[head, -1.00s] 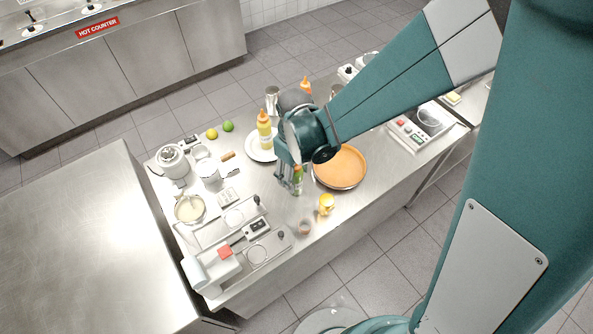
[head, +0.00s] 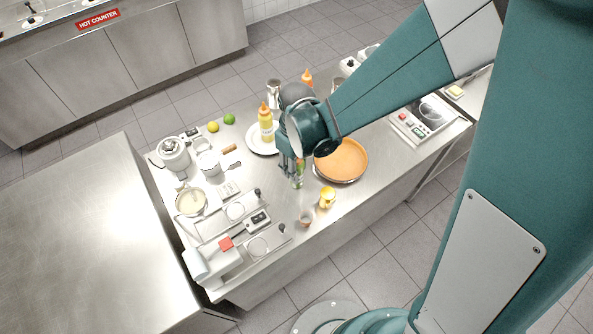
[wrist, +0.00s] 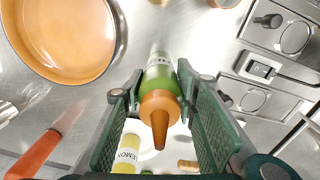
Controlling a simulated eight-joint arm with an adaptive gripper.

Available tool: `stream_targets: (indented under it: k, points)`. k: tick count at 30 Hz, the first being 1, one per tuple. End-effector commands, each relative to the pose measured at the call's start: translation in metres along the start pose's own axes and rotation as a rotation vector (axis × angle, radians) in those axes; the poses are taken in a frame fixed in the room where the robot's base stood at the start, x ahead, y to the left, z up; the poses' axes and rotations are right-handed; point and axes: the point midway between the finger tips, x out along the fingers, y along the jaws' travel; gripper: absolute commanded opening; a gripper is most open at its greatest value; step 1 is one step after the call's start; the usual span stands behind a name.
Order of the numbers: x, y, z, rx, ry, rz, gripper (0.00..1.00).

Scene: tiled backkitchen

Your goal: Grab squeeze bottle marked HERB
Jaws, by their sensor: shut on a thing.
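A green squeeze bottle (wrist: 157,78) with an orange cone nozzle stands between the jaws in the wrist view. Its pale label band is too small to read. My gripper (wrist: 160,88) is shut on it, one finger pad on each side. In the head view my gripper (head: 291,172) hangs over the counter, and the green bottle (head: 300,167) shows partly behind its fingers. A yellow bottle marked LEMON (wrist: 126,154) lies in view below left in the wrist view; a yellow bottle with an orange nozzle (head: 266,127) stands on the plate in the head view.
An orange-brown pan (head: 341,160) lies close right of my gripper. A yellow cup (head: 327,197) and a small brownish cup (head: 305,217) stand near the front edge. An orange-tipped bottle (head: 307,78) is behind my arm.

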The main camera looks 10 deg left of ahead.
Motion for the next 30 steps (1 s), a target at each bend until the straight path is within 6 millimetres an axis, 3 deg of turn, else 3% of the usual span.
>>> stream_targets:
  k: [14,30]
  points:
    - [-0.007,0.000,0.000,0.000,0.000,0.000,0.14]
    - [-0.059,0.000,0.000,0.000,0.000,0.000,0.14]
